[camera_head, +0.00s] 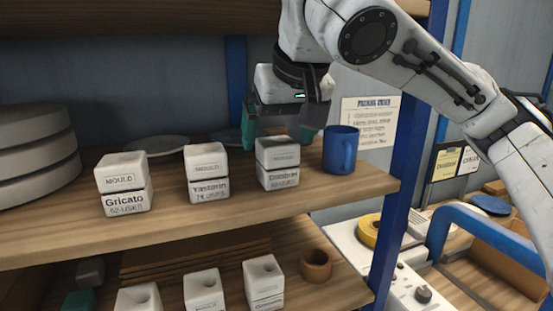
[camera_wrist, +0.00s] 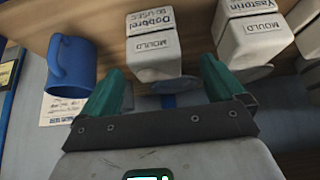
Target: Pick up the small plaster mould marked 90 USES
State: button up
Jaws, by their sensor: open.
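The white plaster mould labelled Dobbrel (camera_head: 278,164) stands upright on the upper shelf, the rightmost of three alike blocks. Its use count is blurred in the head view. In the wrist view this mould (camera_wrist: 153,48) shows upside down, and its small use line seems to read 90 USES. My gripper (camera_head: 280,128) is open and empty, just above and behind that mould in the head view. In the wrist view its teal fingers (camera_wrist: 162,82) are spread, with the mould ahead between them and no contact visible.
A blue mug (camera_head: 341,150) stands close right of the mould. The Yastorin mould (camera_head: 208,172) and Gricato mould (camera_head: 124,182) stand to the left. Grey discs (camera_head: 35,145) are stacked at far left. A blue post (camera_head: 392,210) borders the shelf. More moulds (camera_head: 263,280) stand below.

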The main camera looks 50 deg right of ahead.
aim_at(278, 141)
jog(key=shift+w+d+f+p, duration=0.3)
jog(key=shift+w+d+f, duration=0.2)
jog(key=shift+f, duration=0.15)
jog(key=shift+w+d+f+p, duration=0.35)
jog(key=shift+d+f, duration=0.1)
jog(key=shift+f, duration=0.15)
jog(key=shift+w+d+f, duration=0.1)
jog(key=shift+w+f, duration=0.2)
jog(key=shift+f, duration=0.25)
jog(key=shift+c, duration=0.2)
jog(key=c, duration=1.2)
jog(key=shift+c, duration=0.3)
